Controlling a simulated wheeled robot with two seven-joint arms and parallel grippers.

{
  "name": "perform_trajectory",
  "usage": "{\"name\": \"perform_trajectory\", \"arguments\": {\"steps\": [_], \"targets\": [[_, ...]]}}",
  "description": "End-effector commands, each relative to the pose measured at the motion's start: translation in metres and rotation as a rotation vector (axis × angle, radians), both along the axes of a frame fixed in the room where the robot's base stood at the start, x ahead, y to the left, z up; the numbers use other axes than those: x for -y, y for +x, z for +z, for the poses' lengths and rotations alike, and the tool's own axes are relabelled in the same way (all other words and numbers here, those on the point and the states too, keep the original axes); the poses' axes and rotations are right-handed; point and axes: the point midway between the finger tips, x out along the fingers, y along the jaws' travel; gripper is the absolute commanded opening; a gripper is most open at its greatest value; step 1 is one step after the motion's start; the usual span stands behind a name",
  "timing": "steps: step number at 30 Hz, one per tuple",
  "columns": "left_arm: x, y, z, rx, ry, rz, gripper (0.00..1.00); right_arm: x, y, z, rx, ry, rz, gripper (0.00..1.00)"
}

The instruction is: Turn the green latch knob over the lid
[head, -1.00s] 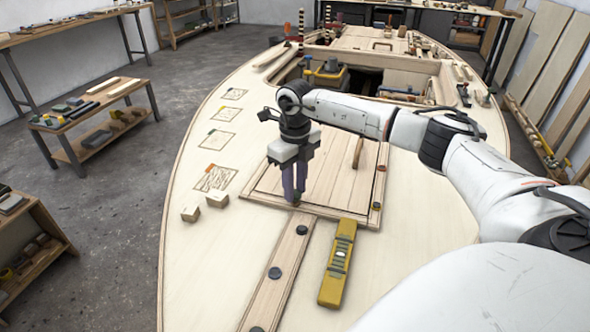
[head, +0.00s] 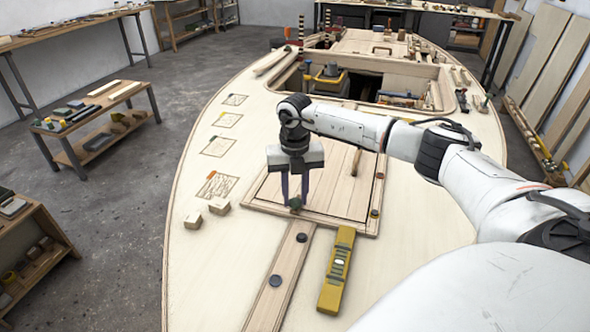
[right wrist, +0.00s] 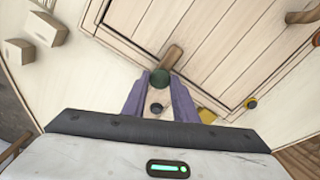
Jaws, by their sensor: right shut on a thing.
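The green latch knob (head: 295,203) sits at the near left corner of the plywood lid (head: 325,185). In the right wrist view the knob (right wrist: 160,78) shows between my fingertips, with a short brown wooden bar (right wrist: 173,56) running from it towards the lid boards. My right gripper (head: 295,199) points down and is shut on the knob; its purple fingers stand on either side of it. In the right wrist view the gripper (right wrist: 160,88) hides part of the deck below the knob. My left gripper is not in view.
A yellow level (head: 337,270) lies on the deck in front of the lid, near a plank with dark buttons (head: 275,280). Two wooden blocks (head: 193,220) (head: 219,207) lie left of the gripper. The lid has a wooden handle (head: 356,160). An open hatch lies beyond.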

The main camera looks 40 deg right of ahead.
Motion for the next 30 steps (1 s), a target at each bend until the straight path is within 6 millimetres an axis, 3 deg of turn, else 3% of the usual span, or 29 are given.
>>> {"name": "perform_trajectory", "arguments": {"steps": [15,16,19,30], "targets": [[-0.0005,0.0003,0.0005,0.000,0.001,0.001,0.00,0.0011,0.0017,0.0019,0.007,-0.001,-0.025,0.04],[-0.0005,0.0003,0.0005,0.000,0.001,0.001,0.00,0.0011,0.0017,0.0019,0.007,-0.001,-0.025,0.28],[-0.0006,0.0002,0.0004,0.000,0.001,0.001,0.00,0.0009,0.0014,0.0018,0.006,-0.001,-0.024,0.44],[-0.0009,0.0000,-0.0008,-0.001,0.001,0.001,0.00,0.0005,0.0010,0.0051,0.004,0.000,-0.021,0.45]]}}
